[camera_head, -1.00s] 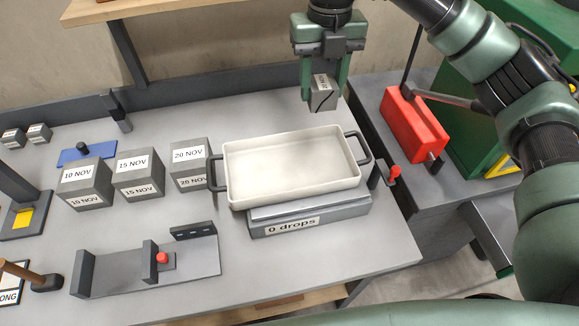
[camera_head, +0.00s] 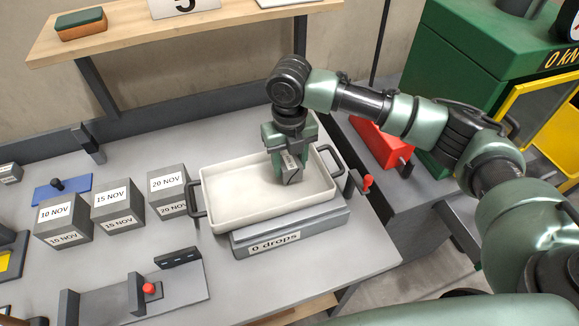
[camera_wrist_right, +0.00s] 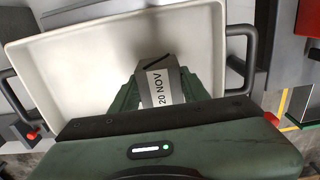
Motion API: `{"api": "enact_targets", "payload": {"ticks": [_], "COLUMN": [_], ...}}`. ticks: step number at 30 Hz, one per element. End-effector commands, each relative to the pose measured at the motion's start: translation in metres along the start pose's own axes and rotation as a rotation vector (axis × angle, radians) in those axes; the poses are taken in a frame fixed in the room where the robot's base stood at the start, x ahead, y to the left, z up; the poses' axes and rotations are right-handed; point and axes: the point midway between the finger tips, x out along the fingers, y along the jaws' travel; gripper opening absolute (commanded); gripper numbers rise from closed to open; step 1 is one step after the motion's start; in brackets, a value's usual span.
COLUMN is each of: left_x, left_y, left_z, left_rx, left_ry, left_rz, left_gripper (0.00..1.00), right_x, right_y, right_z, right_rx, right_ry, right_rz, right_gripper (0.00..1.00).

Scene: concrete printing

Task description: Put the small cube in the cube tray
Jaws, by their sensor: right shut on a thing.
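The small cube (camera_head: 290,168) is grey with a white label and is held between the fingers of my right gripper (camera_head: 289,172). In the right wrist view the small cube (camera_wrist_right: 160,84) shows its "20 NOV" label between the green fingers. The cube tray (camera_head: 222,219) is a cream, shallow tray with two dark handles, standing on a grey base marked "0 drops". The right gripper is over the inside of the tray, with the cube low in its right half. I cannot tell whether the cube touches the tray floor. My left gripper is not in view.
Larger grey cubes labelled 10 NOV (camera_head: 62,218), 15 NOV (camera_head: 118,207) and 20 NOV (camera_head: 171,190) stand left of the tray. A red lever (camera_head: 367,183) is close to its right handle. A shelf (camera_head: 200,25) is above and behind. A grey fixture (camera_head: 150,290) lies in front.

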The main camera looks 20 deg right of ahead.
Motion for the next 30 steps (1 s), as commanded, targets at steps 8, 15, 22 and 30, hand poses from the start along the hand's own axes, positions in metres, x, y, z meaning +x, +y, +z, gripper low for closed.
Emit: {"api": "enact_targets", "payload": {"ticks": [8, 15, 22, 30], "left_x": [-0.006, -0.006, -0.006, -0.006], "left_y": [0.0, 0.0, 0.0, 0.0], "left_z": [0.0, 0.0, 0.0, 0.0], "left_rx": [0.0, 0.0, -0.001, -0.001], "left_ry": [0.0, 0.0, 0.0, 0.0], "left_rz": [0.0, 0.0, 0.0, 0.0], "left_gripper": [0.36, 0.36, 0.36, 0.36], "right_x": [0.026, 0.027, 0.029, 0.026], "right_y": [0.0, 0.0, 0.0, 0.0], "right_z": [0.001, 0.001, 0.0, 0.0], "right_rx": [0.001, 0.001, 0.001, 0.001], "right_ry": [-0.001, -0.001, 0.0, -0.001], "right_rz": [0.001, 0.001, 0.001, 0.0], "right_gripper": [0.0, 0.0, 0.67, 0.67]}}
